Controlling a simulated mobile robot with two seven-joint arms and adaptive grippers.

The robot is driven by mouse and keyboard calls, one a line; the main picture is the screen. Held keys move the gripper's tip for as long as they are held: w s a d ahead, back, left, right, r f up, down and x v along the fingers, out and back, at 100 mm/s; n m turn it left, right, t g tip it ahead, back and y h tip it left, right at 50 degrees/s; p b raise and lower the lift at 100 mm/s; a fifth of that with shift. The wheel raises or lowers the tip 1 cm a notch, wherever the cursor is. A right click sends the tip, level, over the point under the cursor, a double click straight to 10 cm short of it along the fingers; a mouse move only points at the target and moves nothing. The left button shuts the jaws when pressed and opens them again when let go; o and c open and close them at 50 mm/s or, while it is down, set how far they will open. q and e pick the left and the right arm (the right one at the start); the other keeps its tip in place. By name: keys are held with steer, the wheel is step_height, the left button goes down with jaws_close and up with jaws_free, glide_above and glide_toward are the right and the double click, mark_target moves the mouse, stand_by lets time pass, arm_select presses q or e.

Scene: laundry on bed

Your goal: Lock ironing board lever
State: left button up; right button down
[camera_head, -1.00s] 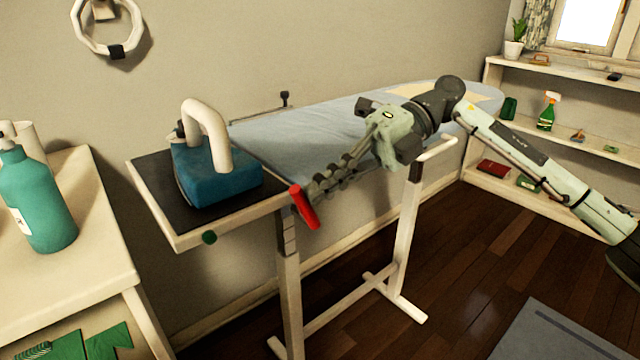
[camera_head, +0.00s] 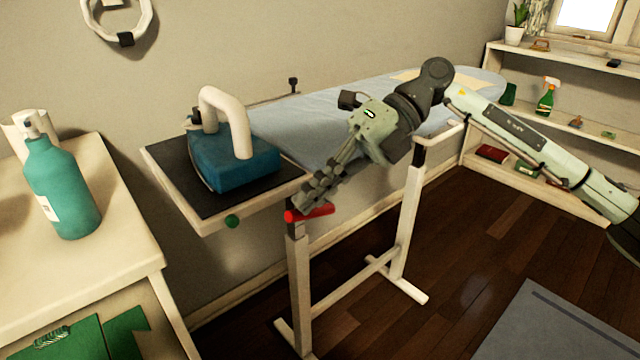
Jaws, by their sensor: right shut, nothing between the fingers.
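The ironing board (camera_head: 330,117) has a light blue cover and stands along the wall on white legs. Its red lever (camera_head: 318,213) sits at the top of the near leg, beside the iron rest, and lies nearly level, pointing right. My right gripper (camera_head: 305,205) is shut and empty. Its fingertips are right at the lever, in front of and over its left part; whether they touch it I cannot tell. My left gripper is not in view.
A blue iron with a white handle (camera_head: 232,150) stands on the dark rest plate (camera_head: 182,185). A teal bottle (camera_head: 62,190) stands on the cabinet at left. Shelves (camera_head: 590,85) stand at the back right.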

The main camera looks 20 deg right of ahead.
steer(key=shift+s+a+f, duration=0.15)
steer(key=shift+a+f, duration=0.15)
steer(key=shift+f, duration=0.05)
steer(key=shift+a+f, duration=0.25)
steer(key=shift+f, duration=0.05)
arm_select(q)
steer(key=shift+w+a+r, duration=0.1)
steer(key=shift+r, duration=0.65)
arm_select(e)
steer(key=shift+s+f, duration=0.1)
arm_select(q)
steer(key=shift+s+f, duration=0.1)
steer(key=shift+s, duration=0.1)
arm_select(e)
steer(key=shift+r, duration=0.2)
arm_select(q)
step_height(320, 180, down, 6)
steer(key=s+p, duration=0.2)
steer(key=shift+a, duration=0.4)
arm_select(e)
step_height(320, 180, up, 13)
steer(key=s, duration=0.2)
steer(key=shift+s+d+r, duration=0.15)
steer(key=shift+s+d, duration=0.15)
steer(key=shift+d, duration=0.1)
